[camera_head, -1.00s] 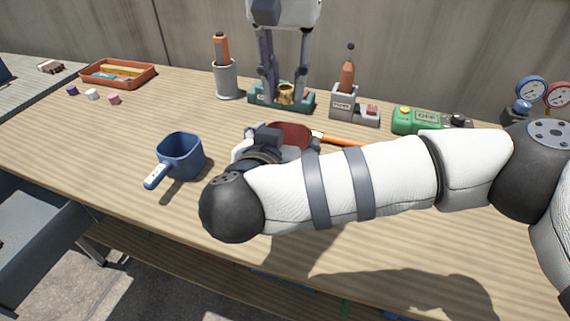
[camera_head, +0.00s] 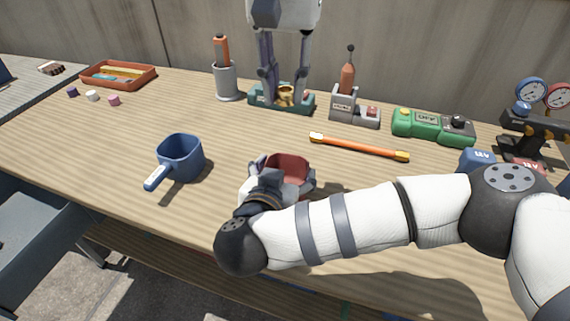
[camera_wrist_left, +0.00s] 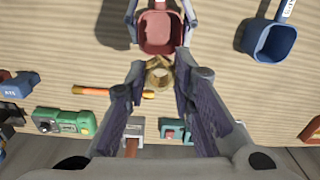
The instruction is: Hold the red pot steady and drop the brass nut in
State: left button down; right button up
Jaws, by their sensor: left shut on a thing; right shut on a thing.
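The brass nut (camera_head: 286,91) is held between the fingertips of my left gripper (camera_head: 284,98), at the top middle of the head view. In the left wrist view the nut (camera_wrist_left: 159,77) shows as a ring between the two fingers. The red pot (camera_head: 291,167) stands in the middle of the table. My right gripper (camera_head: 272,181) is shut on it; its wrist hides the near part of the pot. In the left wrist view the pot (camera_wrist_left: 160,33) has a right-gripper finger on each side, and the nut appears just below it in the picture.
A blue pot (camera_head: 181,157) stands left of the red one. Behind lie an orange bar (camera_head: 357,146), a teal stand (camera_head: 263,101), a grey holder (camera_head: 343,103), and a green switch box (camera_head: 432,127). A blue block (camera_head: 476,160) and gauges (camera_head: 531,90) are at right. The front left tabletop is clear.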

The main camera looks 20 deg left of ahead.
jog(key=shift+f, duration=0.15)
jog(key=shift+f, duration=0.2)
dwell(0.3)
jog(key=o, duration=1.3)
jog(key=c, duration=1)
pick_arm(q)
notch_tip(320, 180, down, 14)
